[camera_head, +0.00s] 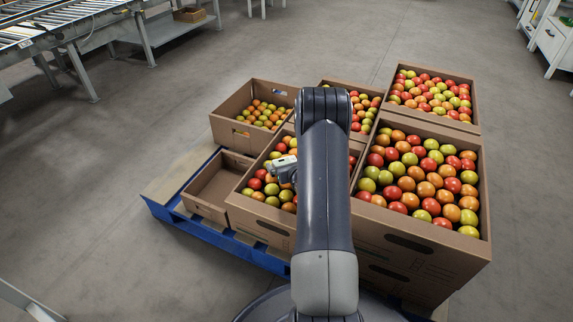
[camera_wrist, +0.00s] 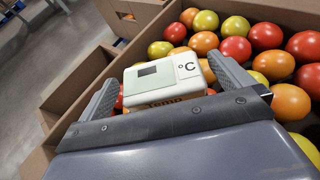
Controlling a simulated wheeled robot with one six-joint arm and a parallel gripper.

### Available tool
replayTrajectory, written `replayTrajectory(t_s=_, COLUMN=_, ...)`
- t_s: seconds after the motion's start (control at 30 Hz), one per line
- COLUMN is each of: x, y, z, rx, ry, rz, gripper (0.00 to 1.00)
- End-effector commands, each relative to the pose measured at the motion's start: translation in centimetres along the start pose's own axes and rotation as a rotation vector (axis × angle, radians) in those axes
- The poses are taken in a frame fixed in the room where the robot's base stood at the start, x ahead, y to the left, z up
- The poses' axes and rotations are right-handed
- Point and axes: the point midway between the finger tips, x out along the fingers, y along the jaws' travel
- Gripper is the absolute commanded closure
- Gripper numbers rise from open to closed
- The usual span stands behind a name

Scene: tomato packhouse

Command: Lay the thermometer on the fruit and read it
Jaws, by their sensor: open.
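The thermometer (camera_wrist: 165,78) is a pale box with a small dark display, "°C" on top and "Temp" on its near side. No number on the display can be made out. It lies between the two fingers of my gripper (camera_wrist: 164,72), which is open, at the tomatoes in a cardboard box. In the head view the thermometer (camera_head: 281,164) shows at the left of my arm, over the front middle box (camera_head: 262,221) of red, orange and green-yellow fruit (camera_head: 272,189). Its underside is hidden, so I cannot tell how it rests. My arm hides much of this box.
A low, empty-looking box (camera_head: 209,201) stands left of the front middle box, on a blue pallet (camera_head: 187,222). A taller full box (camera_head: 430,250) stands at the right, with more fruit boxes behind. A roller conveyor (camera_head: 60,25) is at the far left. Grey floor is clear around the pallet.

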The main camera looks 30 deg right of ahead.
Motion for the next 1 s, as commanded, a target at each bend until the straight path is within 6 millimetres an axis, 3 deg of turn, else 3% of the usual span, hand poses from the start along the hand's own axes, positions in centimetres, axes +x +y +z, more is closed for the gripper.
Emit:
replayTrajectory(t_s=0.3, x=-5.0, y=-0.1, z=0.3, rx=0.002, ry=0.002, rz=-0.002, gripper=0.0)
replayTrajectory(t_s=0.5, x=-7.2, y=0.0, z=0.2, rx=0.001, ry=0.001, rz=-0.001, gripper=0.0)
replayTrajectory(t_s=1.0, x=-7.5, y=0.0, z=0.1, rx=0.0, ry=-0.001, rz=0.0, gripper=0.0)
